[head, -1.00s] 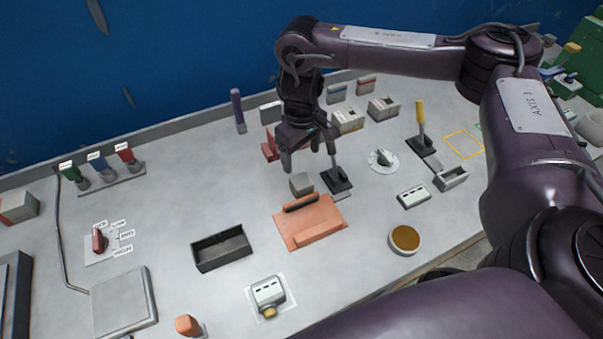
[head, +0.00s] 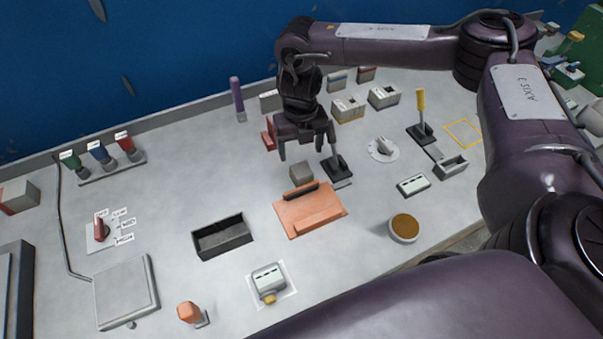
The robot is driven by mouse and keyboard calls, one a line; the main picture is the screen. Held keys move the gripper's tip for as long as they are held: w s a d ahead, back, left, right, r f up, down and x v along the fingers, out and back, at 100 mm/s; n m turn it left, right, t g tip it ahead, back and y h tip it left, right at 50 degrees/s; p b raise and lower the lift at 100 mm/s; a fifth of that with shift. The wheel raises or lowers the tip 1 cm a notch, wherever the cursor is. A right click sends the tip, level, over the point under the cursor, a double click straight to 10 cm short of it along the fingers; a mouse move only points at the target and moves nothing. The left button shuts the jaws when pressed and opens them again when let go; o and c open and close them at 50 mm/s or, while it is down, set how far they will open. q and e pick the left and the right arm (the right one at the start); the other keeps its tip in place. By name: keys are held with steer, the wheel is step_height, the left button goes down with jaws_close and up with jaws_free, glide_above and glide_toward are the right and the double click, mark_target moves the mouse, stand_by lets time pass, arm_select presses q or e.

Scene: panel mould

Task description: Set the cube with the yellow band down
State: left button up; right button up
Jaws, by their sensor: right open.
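My right gripper (head: 308,154) is open and empty, fingers pointing down above the table. A small plain grey cube (head: 301,173) sits just in front of and below it, beside the orange plate; no band shows on it. A pale cube with a yellowish band (head: 348,109) stands on the table behind the gripper, to its right. I cannot tell for certain that this is the cube the task names. My left gripper is not in view.
An orange plate with raised bars (head: 310,210) lies in front of the gripper. A black lever (head: 337,168) stands close on its right. Banded blocks (head: 366,75) stand behind. A dark open tray (head: 222,237) is front left.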

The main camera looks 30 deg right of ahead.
mark_target(301, 169)
steer(key=shift+f+n, duration=0.15)
steer(key=shift+n, duration=0.55)
steer(key=f+p, duration=0.1)
steer(key=f, duration=0.1)
steer(key=f+p, duration=0.1)
steer(key=f, duration=0.1)
steer(key=f+p, duration=0.1)
steer(key=f, duration=0.2)
steer(key=shift+s, duration=0.25)
steer(key=shift+f, duration=0.35)
steer(key=c, duration=1.2)
steer(key=shift+w+r, duration=0.1)
steer(key=shift+c, duration=0.2)
steer(key=shift+r, duration=0.1)
